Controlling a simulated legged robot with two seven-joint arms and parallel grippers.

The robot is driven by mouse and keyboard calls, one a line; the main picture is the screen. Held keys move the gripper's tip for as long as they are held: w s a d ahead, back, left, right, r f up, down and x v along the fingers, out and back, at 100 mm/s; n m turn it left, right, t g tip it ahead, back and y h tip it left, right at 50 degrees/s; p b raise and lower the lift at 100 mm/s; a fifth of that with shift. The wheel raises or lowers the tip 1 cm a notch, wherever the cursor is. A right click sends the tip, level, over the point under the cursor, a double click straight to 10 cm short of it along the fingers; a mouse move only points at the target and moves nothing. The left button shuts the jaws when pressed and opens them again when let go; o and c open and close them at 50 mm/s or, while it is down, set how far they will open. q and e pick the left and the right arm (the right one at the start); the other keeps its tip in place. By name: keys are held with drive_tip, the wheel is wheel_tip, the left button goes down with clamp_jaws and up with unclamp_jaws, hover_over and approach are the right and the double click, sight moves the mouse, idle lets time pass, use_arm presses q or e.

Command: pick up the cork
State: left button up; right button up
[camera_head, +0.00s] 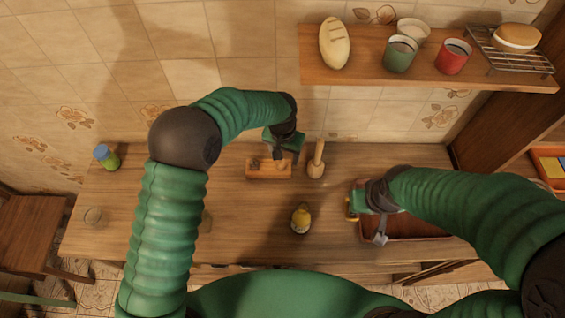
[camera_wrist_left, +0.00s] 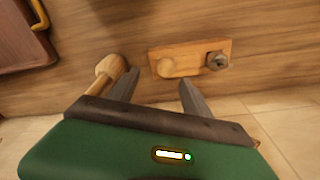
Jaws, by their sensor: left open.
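A small wooden block (camera_head: 256,173) lies near the back of the table; it also shows in the left wrist view (camera_wrist_left: 192,48). In that view a pale round-topped piece, which looks like the cork (camera_wrist_left: 166,67), is at the block's left end. A dark, rounded piece (camera_wrist_left: 216,60) is at its right end. My left gripper (camera_head: 279,151) is open above the block. Its spread fingers (camera_wrist_left: 158,80) appear in the wrist view with the cork between their tips in the picture, apparently untouched. My right gripper (camera_head: 367,220) is over the brown tray (camera_head: 430,238); its jaws are unclear.
A wooden pestle-like tool (camera_head: 317,160) stands just right of the block, close to my left gripper. A yellow bottle-like object (camera_head: 300,218) stands in front. A green jar (camera_head: 106,157) and a glass (camera_head: 92,215) are far left. A shelf (camera_head: 330,71) overhangs the back right.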

sight(281, 163)
use_arm(q)
wheel_tip(281, 163, down, 2)
drive_tip(key=shift+p, duration=0.6)
drive_tip(key=shift+w+a+f, duration=0.1)
drive_tip(key=shift+a+f, duration=0.1)
drive_tip(key=shift+f, duration=0.4)
drive_tip(key=shift+a+f, duration=0.2)
drive_tip(key=shift+f, duration=0.4)
drive_tip(key=shift+w+a+f, duration=0.2)
drive_tip(key=shift+a+f, duration=0.05)
drive_tip(key=shift+a, duration=0.15)
drive_tip(key=shift+c, duration=1.8)
drive_tip(key=shift+s+d+r, duration=0.1)
drive_tip(key=shift+d, duration=0.5)
drive_tip(key=c, duration=0.7)
clamp_jaws()
drive_tip(key=shift+a, duration=0.45)
use_arm(e)
drive_tip(key=shift+s+a+r, duration=0.15)
drive_tip(key=shift+r, duration=0.3)
drive_tip(key=shift+s+a+r, duration=0.1)
drive_tip(key=shift+s+r, duration=0.05)
drive_tip(key=shift+r, duration=0.25)
